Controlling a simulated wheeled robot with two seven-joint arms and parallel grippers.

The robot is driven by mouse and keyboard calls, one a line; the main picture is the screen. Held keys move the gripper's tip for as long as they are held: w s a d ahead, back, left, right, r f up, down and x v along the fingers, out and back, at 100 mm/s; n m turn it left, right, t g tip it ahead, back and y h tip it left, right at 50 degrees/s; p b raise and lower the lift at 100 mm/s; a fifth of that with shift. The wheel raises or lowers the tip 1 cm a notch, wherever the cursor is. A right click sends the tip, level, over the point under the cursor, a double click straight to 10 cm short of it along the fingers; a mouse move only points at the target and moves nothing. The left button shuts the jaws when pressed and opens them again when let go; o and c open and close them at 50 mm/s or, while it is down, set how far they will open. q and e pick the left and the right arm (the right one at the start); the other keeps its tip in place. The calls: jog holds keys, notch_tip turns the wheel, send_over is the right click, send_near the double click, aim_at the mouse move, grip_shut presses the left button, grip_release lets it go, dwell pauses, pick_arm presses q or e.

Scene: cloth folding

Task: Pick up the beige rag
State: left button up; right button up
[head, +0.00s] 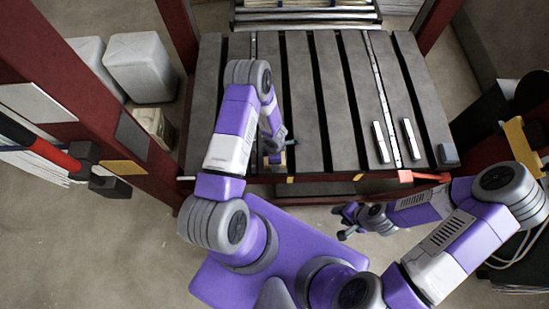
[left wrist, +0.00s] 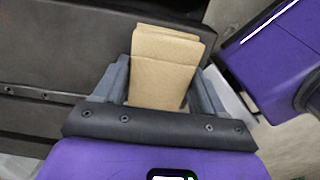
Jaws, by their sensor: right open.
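The beige rag (left wrist: 163,70) is folded into a neat stack with straight edges in the left wrist view. It lies between the two fingers of my left gripper (left wrist: 165,82), one finger on each side. The fingers are apart; I cannot tell whether they press on the rag. In the head view my left gripper (head: 274,147) is at the near edge of the slatted table, partly hidden by its arm. My right gripper (head: 347,219) is open and empty, in front of the table and away from the rag.
The dark slatted table (head: 315,100) is mostly bare. Two small light-topped bars (head: 380,142) (head: 409,139) and a blue-grey block (head: 448,154) are at its right. An orange-red tool (head: 428,177) is at the near right edge. Dark red posts (head: 179,30) flank the table. White containers (head: 140,67) stand left.

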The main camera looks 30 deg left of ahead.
pick_arm(q)
jog(key=shift+c, duration=0.9)
notch_tip(320, 180, up, 10)
jog(key=p, duration=0.6)
jog(key=o, duration=0.5)
jog(key=c, duration=0.4)
jog(key=shift+w+d, duration=0.1)
